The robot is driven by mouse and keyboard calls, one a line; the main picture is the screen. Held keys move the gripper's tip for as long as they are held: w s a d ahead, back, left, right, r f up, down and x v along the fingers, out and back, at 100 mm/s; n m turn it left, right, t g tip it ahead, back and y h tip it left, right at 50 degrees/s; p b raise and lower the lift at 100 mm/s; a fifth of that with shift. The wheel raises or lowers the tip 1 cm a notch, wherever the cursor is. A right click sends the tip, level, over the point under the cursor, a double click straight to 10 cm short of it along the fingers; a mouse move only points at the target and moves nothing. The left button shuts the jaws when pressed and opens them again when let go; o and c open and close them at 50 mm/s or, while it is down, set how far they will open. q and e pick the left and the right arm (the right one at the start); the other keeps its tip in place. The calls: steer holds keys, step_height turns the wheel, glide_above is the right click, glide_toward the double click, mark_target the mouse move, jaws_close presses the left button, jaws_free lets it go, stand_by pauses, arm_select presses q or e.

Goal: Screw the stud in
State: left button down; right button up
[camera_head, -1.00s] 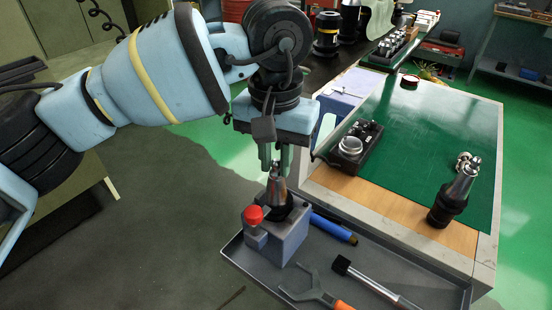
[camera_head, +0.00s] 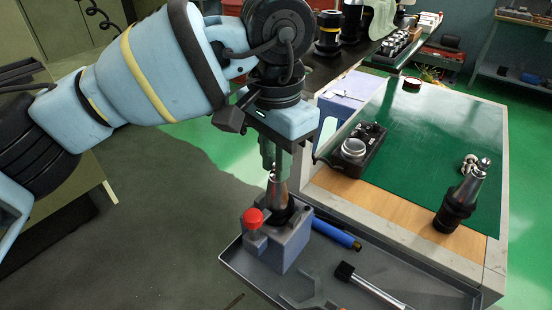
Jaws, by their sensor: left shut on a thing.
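My left gripper (camera_head: 273,168) points straight down over the tool holder (camera_head: 275,196), a metal cone with a dark collar. The tool holder stands upright in the blue-grey holding block (camera_head: 290,240), which has a red knob (camera_head: 253,217). The gripper is shut on the stud (camera_head: 273,175) at the top of the cone. The fingers hide most of the stud, so I cannot tell how deep its thread sits. My right gripper is not in view.
The block stands in a grey tray (camera_head: 235,262) with a blue cylinder (camera_head: 335,233), a black-headed hammer (camera_head: 365,287) and a wrench (camera_head: 305,302). A second tool holder (camera_head: 460,200) and a black control box (camera_head: 358,148) stand on the cart top (camera_head: 440,115).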

arm_select(q)
steer(key=c, duration=1.2)
jaws_free()
steer(key=shift+c, duration=0.2)
steer(key=shift+o, duration=0.2)
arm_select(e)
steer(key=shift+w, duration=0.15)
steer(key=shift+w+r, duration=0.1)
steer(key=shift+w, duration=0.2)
arm_select(q)
step_height(320, 180, up, 8)
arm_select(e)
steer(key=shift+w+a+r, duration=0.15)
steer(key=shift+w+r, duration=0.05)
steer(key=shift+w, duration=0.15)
